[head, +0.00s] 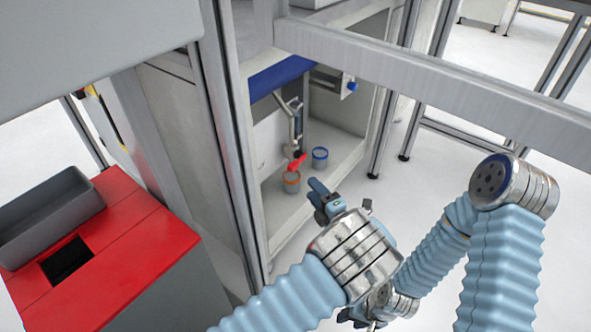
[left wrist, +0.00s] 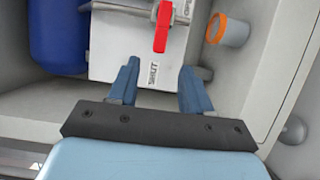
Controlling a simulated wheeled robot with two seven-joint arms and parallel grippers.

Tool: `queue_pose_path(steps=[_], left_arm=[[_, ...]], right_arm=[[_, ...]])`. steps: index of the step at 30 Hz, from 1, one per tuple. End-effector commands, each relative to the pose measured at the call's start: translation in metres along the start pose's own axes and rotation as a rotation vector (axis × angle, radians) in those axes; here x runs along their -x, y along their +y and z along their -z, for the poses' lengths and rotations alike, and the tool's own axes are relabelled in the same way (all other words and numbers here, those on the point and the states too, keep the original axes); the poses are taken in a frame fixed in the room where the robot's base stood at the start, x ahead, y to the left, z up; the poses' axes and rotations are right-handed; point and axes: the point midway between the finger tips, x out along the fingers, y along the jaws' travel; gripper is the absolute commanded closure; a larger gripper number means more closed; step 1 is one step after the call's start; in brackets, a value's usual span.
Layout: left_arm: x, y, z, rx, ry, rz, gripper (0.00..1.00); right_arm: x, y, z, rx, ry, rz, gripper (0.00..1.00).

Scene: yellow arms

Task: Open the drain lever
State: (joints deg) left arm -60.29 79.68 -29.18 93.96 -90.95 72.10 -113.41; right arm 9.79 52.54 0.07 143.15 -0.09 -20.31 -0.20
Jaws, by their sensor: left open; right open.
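The red drain lever (head: 297,162) shows at the lower end of a metal pipe inside the open cabinet. In the left wrist view the red lever (left wrist: 162,28) stands over a white plate (left wrist: 110,50) marked "SHUT". My left gripper (head: 317,190) is in front of the cabinet opening, apart from the lever. In the left wrist view the left gripper (left wrist: 159,80) is open and empty, with the lever beyond and between its fingertips. My right gripper (head: 360,319) is low at the bottom edge, partly hidden behind my left arm, open and away from the lever.
A blue cylinder (left wrist: 57,35) lies left of the plate. A metal frame beam (head: 430,80) crosses above. A red-topped unit (head: 120,250) stands left.

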Motion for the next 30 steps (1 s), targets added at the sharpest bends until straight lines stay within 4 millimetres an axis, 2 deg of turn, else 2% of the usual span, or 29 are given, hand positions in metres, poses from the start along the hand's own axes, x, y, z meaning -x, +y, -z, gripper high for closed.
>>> queue_pose_path(steps=[1, 6, 12, 18, 25, 30], left_arm=[[-0.013, -0.001, 0.001, 0.000, 0.004, -0.001, 0.51], [-0.053, -0.001, 0.001, 0.001, 0.004, -0.001, 0.51], [-0.085, -0.001, 0.001, 0.002, 0.002, 0.001, 0.51], [-0.097, 0.000, 0.000, 0.001, 0.000, 0.000, 0.51], [-0.098, 0.000, 0.000, 0.001, 0.000, 0.000, 0.51], [-0.097, 0.000, 0.000, 0.001, 0.000, 0.000, 0.76]], right_arm=[[-0.002, 0.001, 0.000, 0.000, 0.000, 0.000, 0.57], [-0.005, 0.001, 0.000, 0.000, -0.001, 0.001, 0.57], [-0.008, 0.002, -0.001, 0.001, -0.002, 0.002, 0.57], [-0.008, 0.002, -0.001, 0.001, -0.003, 0.002, 0.57], [-0.008, 0.002, -0.001, 0.001, -0.003, 0.002, 0.57], [-0.008, 0.002, -0.001, 0.001, -0.003, 0.002, 0.57]])
